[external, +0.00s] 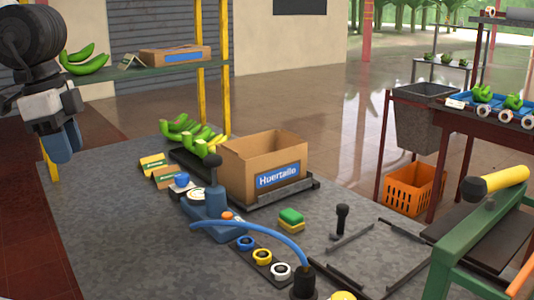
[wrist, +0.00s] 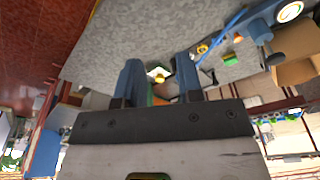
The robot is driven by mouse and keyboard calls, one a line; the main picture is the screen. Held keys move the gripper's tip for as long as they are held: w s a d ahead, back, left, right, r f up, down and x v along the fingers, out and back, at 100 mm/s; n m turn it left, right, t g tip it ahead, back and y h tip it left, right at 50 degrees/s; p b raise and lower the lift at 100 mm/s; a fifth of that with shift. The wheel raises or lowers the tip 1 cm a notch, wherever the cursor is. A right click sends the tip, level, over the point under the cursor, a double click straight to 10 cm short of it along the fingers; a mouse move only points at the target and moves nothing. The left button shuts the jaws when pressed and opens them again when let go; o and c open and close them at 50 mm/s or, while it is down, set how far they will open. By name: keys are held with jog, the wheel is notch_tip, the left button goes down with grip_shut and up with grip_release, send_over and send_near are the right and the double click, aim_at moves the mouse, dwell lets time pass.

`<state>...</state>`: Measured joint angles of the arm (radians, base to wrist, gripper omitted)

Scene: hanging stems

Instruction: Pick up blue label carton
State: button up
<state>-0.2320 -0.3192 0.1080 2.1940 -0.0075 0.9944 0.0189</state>
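An open brown carton (external: 235,175) with a blue "Huertallo" label (external: 278,177) stands upright on a dark scale platform (external: 300,192) on the grey table. Its brown side also shows at the right edge of the wrist view (wrist: 293,72). A second, flatter carton (external: 150,56) with a blue label lies on the green shelf. My gripper (external: 64,152) hangs at the far left, well apart from the carton on the table. Its blue fingers stand apart with nothing held between them in the wrist view (wrist: 158,88).
Green bananas (external: 185,130) lie behind the carton on the table (external: 120,235). Yellow shelf posts (external: 224,90) rise behind. The table's front left is clear.

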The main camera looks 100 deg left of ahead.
jog(key=w+a+n, duration=0.2)
jog(key=w+a, duration=0.9)
jog(key=a, duration=0.2)
jog(key=n+g, duration=0.2)
jog(key=n, duration=0.3)
send_over(247, 145)
notch_tip(247, 145, down, 14)
jog(key=shift+f, duration=1.25)
jog(key=shift+a+f, duration=0.1)
jog(key=shift+f, duration=2.5)
